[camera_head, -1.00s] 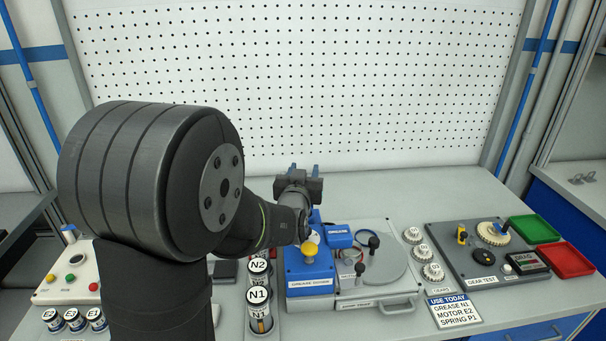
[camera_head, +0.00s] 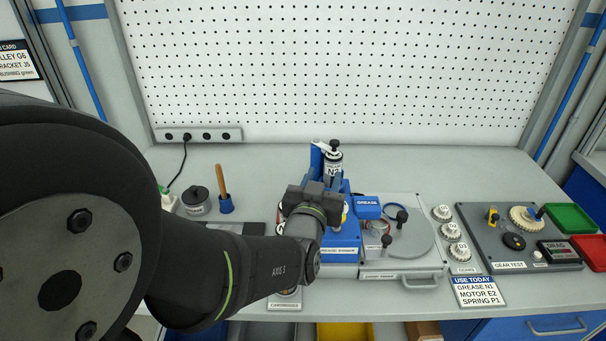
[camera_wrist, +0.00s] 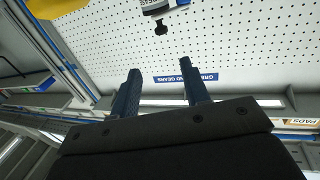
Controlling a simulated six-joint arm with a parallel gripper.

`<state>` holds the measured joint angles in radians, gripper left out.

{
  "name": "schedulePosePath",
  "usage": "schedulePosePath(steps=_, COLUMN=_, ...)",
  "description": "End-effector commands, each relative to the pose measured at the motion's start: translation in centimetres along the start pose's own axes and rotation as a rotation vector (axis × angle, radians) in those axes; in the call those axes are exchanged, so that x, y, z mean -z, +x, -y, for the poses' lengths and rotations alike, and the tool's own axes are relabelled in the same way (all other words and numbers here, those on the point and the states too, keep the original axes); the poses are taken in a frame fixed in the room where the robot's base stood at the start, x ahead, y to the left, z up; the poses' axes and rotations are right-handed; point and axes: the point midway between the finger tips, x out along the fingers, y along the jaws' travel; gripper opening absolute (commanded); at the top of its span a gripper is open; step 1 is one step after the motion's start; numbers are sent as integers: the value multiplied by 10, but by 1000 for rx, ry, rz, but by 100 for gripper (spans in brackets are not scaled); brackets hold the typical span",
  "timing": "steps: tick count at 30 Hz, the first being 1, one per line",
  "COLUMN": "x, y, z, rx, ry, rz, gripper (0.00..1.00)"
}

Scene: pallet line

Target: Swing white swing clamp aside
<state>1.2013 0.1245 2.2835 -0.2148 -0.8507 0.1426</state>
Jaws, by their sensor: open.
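A black-and-white cartridge (camera_head: 333,168) with a black knob on top stands upright at the back of the blue grease station (camera_head: 341,240). A small white piece (camera_head: 323,147), which looks like the swing clamp, lies beside the cartridge top at the blue post (camera_head: 316,160). My gripper (camera_head: 324,181) is open and empty in front of the cartridge, hiding its lower part. In the wrist view the two blue fingers of my gripper (camera_wrist: 160,85) are apart with nothing between them. The cartridge knob (camera_wrist: 160,28) shows beyond them at the top; the clamp cannot be made out there.
A round grey plate (camera_head: 408,236) and tray with a handle lie right of the station. Gears (camera_head: 450,231) and the gear test board (camera_head: 515,240) are farther right. A dark pot (camera_head: 196,202) and a wooden-handled tool (camera_head: 222,190) stand left. The pegboard (camera_head: 340,70) is behind.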

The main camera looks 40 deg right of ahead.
Motion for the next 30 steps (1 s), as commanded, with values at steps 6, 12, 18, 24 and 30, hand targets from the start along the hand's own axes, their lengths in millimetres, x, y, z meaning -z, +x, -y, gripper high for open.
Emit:
schedulePosePath(steps=6, x=0, y=-8, z=0, rx=0, ry=0, rz=-1, gripper=42)
schedulePosePath(steps=12, x=0, y=-8, z=0, rx=0, ry=0, rz=0, gripper=42)
schedulePosePath(steps=18, x=0, y=-8, z=0, rx=0, ry=0, rz=0, gripper=42)
schedulePosePath(steps=24, x=0, y=-4, z=0, rx=0, ry=0, rz=0, gripper=42)
schedulePosePath(steps=30, x=-1, y=19, z=0, rx=0, ry=2, rz=3, gripper=42)
